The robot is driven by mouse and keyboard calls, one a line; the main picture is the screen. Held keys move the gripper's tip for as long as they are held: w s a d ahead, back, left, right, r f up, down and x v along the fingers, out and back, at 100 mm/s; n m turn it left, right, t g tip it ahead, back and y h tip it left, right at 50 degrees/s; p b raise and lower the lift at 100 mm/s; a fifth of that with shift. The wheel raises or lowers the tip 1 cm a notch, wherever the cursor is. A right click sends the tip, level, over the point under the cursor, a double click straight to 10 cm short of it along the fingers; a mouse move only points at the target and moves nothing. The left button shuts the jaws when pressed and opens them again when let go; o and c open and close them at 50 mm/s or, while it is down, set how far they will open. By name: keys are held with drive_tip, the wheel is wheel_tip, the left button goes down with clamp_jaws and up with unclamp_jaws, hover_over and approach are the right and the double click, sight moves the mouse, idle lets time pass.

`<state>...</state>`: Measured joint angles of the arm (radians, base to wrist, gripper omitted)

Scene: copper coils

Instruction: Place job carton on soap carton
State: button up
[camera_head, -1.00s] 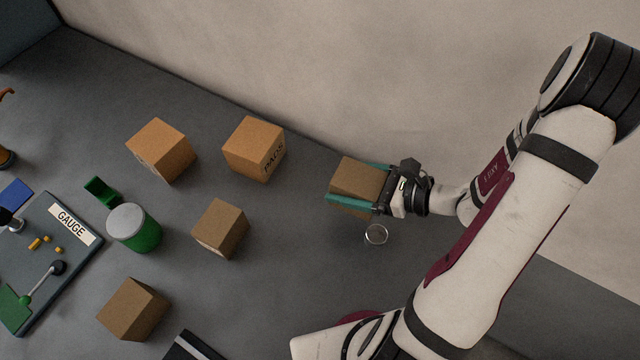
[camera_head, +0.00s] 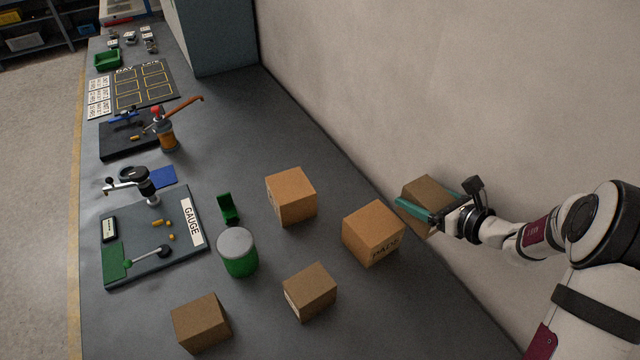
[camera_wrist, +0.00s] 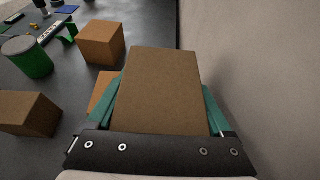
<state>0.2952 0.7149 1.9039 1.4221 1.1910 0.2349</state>
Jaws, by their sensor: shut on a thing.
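My gripper (camera_head: 428,207) is shut on a brown carton (camera_head: 427,192), one green finger on each side. The held carton fills the middle of the wrist view (camera_wrist: 160,90); no label on it shows. It is near the wall, right of a carton marked PADS (camera_head: 373,235). Three other cartons stand on the bench: an orange-brown one (camera_head: 291,196) farther back, a brown one (camera_head: 309,292) at front centre, and another brown one (camera_head: 201,323) at front left. I cannot read a job or soap label on any of them.
A green can with a grey lid (camera_head: 238,252) and a small green holder (camera_head: 229,208) stand among the cartons. The GAUGE board (camera_head: 160,262) lies to the left. The wall (camera_head: 350,90) rises close behind the held carton.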

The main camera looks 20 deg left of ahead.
drive_tip(key=w+a+r, duration=0.2)
drive_tip(key=a, duration=0.3)
drive_tip(key=w+a+r, duration=0.2)
drive_tip(key=a, duration=0.3)
drive_tip(key=shift+w+a, duration=0.3)
drive_tip(key=shift+a, duration=0.1)
drive_tip(key=shift+m+h, duration=0.3)
drive_tip(key=a+r, duration=0.1)
drive_tip(key=a, duration=0.2)
drive_tip(key=a+r, duration=0.1)
drive_tip(key=a, duration=0.3)
drive_tip(key=w+a+r, duration=0.1)
drive_tip(key=a, duration=0.2)
drive_tip(key=shift+a, duration=0.25)
hover_over(287, 180)
drive_tip(key=f, duration=0.6)
drive_tip(key=shift+d+f, duration=0.2)
drive_tip(key=shift+d, duration=0.05)
drive_tip(key=f, duration=0.4)
drive_tip(key=shift+a, duration=0.3)
drive_tip(key=shift+f, duration=0.15)
drive_tip(key=shift+f, duration=0.1)
drive_tip(key=o, duration=1.4)
drive_tip(key=shift+c, duration=0.2)
